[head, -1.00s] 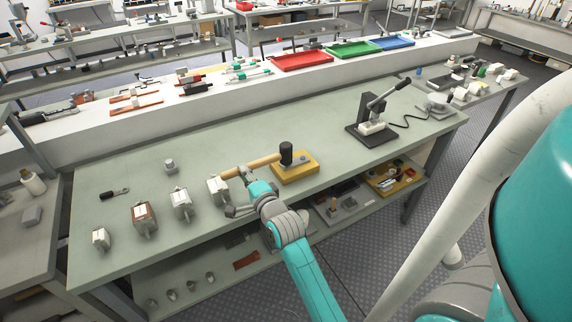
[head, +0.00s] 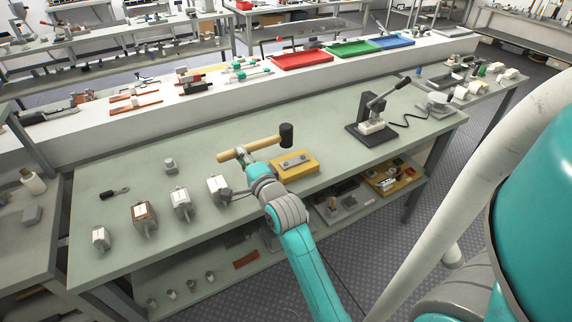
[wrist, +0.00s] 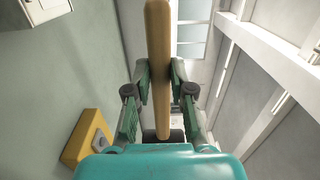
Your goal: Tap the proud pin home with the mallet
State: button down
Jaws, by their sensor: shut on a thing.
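The mallet has a light wooden handle (head: 262,147) and a black head (head: 287,135). My gripper (head: 243,155) is shut on the handle, which also runs between the fingers in the wrist view (wrist: 158,60). The handle lies across the fingers in the head view, with the head at its right end, behind and above the yellow block. The yellow block (head: 296,168) rests on the bench with small grey pieces on its top. It also shows at lower left in the wrist view (wrist: 84,138). Which pin stands proud is too small to tell.
Several grey-white motor-like units (head: 181,205) stand on the bench to the left. A black lever press (head: 368,125) stands to the right. A small grey part (head: 170,166) and a dark tool (head: 115,193) lie behind the units. Bench between block and press is clear.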

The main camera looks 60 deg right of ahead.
dwell(0.4)
jog(key=shift+r, duration=1.5)
jog(key=c, duration=1.7)
grip_release()
grip_shut()
